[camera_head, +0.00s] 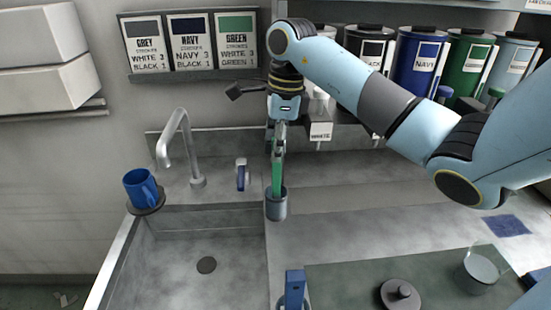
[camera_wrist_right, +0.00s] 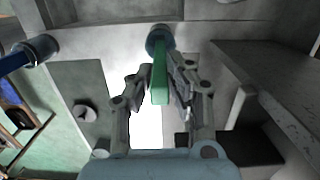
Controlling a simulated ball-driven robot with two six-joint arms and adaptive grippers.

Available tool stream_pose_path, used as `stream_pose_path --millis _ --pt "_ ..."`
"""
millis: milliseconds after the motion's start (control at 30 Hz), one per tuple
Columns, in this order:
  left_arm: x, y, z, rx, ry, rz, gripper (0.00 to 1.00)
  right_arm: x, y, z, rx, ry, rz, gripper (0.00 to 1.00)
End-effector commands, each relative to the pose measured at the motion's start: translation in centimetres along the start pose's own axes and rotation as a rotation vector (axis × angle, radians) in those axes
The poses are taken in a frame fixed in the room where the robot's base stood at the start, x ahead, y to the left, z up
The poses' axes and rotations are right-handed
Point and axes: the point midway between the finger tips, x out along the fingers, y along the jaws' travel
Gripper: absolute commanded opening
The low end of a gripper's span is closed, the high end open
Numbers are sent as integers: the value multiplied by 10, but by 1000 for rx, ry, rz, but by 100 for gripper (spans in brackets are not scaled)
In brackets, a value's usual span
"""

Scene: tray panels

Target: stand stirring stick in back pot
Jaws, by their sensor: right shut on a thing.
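My right gripper (camera_head: 279,146) is shut on a green stirring stick (camera_head: 277,176) and holds it about upright over the back pot (camera_head: 276,208). The pot is a small grey-blue cup beside the sink's right edge. The stick's lower end meets the pot's mouth; whether it touches the bottom is hidden. In the right wrist view, the green stick (camera_wrist_right: 160,84) runs between the fingers (camera_wrist_right: 163,88) to the mouth of the pot (camera_wrist_right: 160,34). A second pot with a blue stick (camera_head: 295,287) stands nearer, at the bottom edge. My left gripper is not in view.
The sink (camera_head: 205,240), with a tap (camera_head: 178,140), lies left of the pot. A blue mug (camera_head: 142,188) stands at its left edge. A dark green mat (camera_head: 345,285) holds a dark lid (camera_head: 400,293) and a glass (camera_head: 482,268). Canisters (camera_head: 416,62) line the back.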

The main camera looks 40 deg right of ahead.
Motion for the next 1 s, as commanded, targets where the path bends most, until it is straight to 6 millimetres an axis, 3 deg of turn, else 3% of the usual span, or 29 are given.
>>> stream_pose_path --millis 133,300,567,600,767,1000 --pt "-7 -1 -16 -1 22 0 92 22 1 -3 1 1 4 0" --pt "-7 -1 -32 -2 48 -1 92 31 0 -4 0 0 1 0" --pt "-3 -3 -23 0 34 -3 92 34 0 -4 -1 0 1 0" --pt "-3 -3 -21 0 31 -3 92 34 0 -4 -1 0 1 17" --pt "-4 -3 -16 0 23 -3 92 33 0 -4 0 0 1 38" --pt "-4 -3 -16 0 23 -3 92 33 0 -4 0 0 1 39"
